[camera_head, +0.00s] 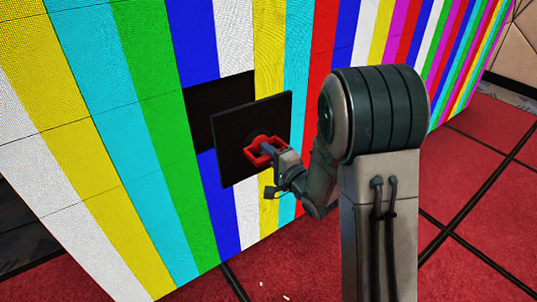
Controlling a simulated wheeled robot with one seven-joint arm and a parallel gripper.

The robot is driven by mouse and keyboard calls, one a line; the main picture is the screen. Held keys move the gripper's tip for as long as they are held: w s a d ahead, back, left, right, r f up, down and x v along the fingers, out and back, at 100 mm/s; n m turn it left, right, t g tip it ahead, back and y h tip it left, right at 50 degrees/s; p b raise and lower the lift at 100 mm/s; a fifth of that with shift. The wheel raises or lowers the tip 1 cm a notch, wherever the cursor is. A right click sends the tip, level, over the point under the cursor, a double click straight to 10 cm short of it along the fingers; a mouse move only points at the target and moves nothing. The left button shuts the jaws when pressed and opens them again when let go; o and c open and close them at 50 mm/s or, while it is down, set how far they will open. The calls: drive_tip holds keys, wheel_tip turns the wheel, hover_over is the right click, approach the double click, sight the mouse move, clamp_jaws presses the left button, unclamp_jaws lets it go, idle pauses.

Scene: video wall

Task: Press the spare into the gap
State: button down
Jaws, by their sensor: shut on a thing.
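The spare (233,150) is a dark square panel with a red handle (265,150) on its near face. My gripper (268,152) is shut on the red handle and holds the spare in front of the video wall, roughly upright. The gap (205,105) is a dark square opening in the wall, up and to the left of the spare. The spare overlaps the gap's lower right part in this view, so part of the gap is hidden. The spare's face toward the wall is hidden, and I cannot tell how far it is from the wall.
The video wall (110,110) shows coloured vertical stripes and runs from the left to the far right. Red floor tiles (480,170) with dark seams lie clear on the right. A few small pale bits (262,283) lie on the floor near the wall's base.

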sight(252, 138)
drive_tip(key=shift+p+x, duration=0.9)
drive_tip(key=shift+x, duration=3.1)
drive_tip(key=shift+a+r, duration=0.1)
drive_tip(key=shift+r, duration=0.1)
drive_tip(key=shift+w+a, duration=0.1)
drive_tip(key=shift+b+x, duration=0.75)
drive_tip(key=shift+x, duration=2.25)
drive_tip(key=shift+b+x, duration=0.55)
drive_tip(key=shift+x, duration=1.1)
